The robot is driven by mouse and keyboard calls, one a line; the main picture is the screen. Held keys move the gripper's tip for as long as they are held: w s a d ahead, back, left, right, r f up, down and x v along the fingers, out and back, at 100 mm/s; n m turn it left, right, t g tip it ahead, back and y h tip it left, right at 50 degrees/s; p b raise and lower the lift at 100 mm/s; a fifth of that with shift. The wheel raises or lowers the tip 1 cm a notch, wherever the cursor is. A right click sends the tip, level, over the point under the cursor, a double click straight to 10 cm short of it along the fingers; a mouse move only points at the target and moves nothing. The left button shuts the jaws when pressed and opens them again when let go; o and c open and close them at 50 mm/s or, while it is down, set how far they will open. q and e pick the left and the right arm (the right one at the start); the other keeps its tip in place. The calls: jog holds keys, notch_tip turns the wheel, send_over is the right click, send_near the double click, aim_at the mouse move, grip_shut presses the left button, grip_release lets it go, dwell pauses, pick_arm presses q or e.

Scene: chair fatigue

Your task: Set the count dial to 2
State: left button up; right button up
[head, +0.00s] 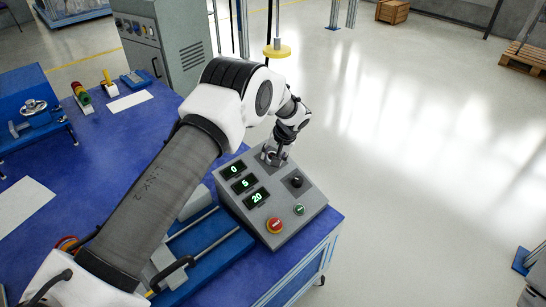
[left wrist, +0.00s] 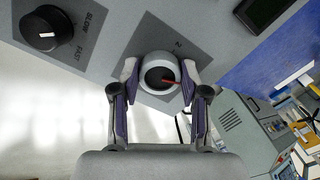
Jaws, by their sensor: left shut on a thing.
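The count dial (left wrist: 160,73) is a round grey knob with a red pointer mark, set on a darker square plate on the control box (head: 272,203). In the left wrist view the red mark points to the right. A numeral 2 (left wrist: 177,44) is printed beyond the knob, up and to the right of it. My left gripper (head: 273,158) is shut on the dial, with one finger on each side. In the head view the gripper hides most of the dial. The right gripper is not in view.
The box shows green displays reading 0 (head: 233,170), 5 and 20. A black slow-fast knob (head: 296,181), a red button (head: 275,225) and a green button (head: 299,210) are nearby. The box stands on the blue table (head: 110,150); open floor lies to the right.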

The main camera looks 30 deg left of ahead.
pick_arm(q)
jog(key=n, duration=0.3)
jog(key=shift+f+n+b, duration=0.1)
jog(key=shift+n+b, duration=0.2)
jog(key=shift+b, duration=0.05)
jog(key=n+b, duration=0.1)
jog(key=n, duration=0.2)
jog(key=shift+d+n, duration=0.1)
jog(key=shift+n, duration=0.2)
jog(key=n+b, duration=0.1)
jog(key=n, duration=0.2)
jog(key=shift+f+n, duration=0.1)
jog(key=shift+n, duration=0.2)
jog(key=shift+w+n+b, duration=0.1)
jog(key=shift+n+b, duration=0.35)
jog(key=shift+n, duration=1.05)
jog(key=o, duration=1.1)
jog(key=shift+o, duration=0.2)
jog(key=shift+r, duration=0.2)
